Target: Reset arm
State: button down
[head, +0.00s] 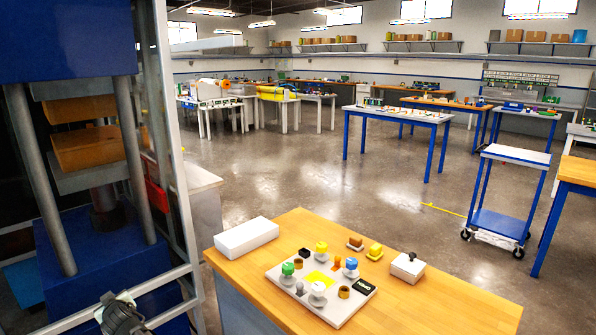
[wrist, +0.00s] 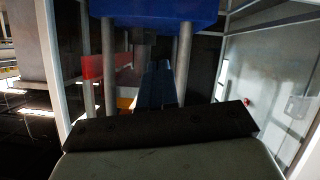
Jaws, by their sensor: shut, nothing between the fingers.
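In the wrist view my gripper (wrist: 158,68) points at a press. Its two dark fingers are together with nothing between them. The press has a blue upper block (wrist: 155,12) and steel columns (wrist: 184,70); these stand on both sides of the fingers in the picture. In the head view the press (head: 65,40) is at the left, with orange-brown blocks (head: 88,146) between its columns. A grey and dark part, likely of my arm, shows at the bottom left of the head view. My fingers cannot be made out there.
A metal frame (head: 172,130) stands beside the press. A wooden bench (head: 430,300) holds a white block (head: 246,236), a grey board (head: 345,312) with coloured knobs and a small switch box (head: 408,266). A blue cart (head: 500,222) stands at right. Open floor lies behind the bench.

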jog(key=d+f+m+g+h, duration=0.25)
jog(key=d+f+h, duration=0.25)
jog(key=d+f, duration=1.75)
jog(key=s+d+f+m+g+h, duration=0.1)
jog(key=s+d+f+m+h, duration=0.1)
jog(key=d+f, duration=0.65)
jog(key=s+d+f+m+g+h, duration=0.15)
jog(key=d+f, duration=0.35)
jog(key=d, duration=0.7)
jog(key=s+d+f+m+g+h, duration=0.1)
jog(key=s+d+f+g, duration=0.25)
jog(key=s+d, duration=0.5)
jog(key=s+d+f+m+g+h, duration=0.1)
jog(key=s+d+f+g, duration=0.1)
jog(key=s+d+f, duration=0.6)
jog(key=s+d+r+m+g, duration=0.1)
jog(key=s+d+g, duration=0.2)
jog(key=s, duration=0.7)
jog(key=s+d+r+m+g+y, duration=0.1)
jog(key=s+d+m+g, duration=0.1)
jog(key=s+d, duration=0.6)
jog(key=s+g, duration=0.1)
jog(key=s, duration=0.1)
jog(key=shift+s+d, duration=0.25)
jog(key=shift+s, duration=0.1)
jog(key=shift+g+y, duration=0.25)
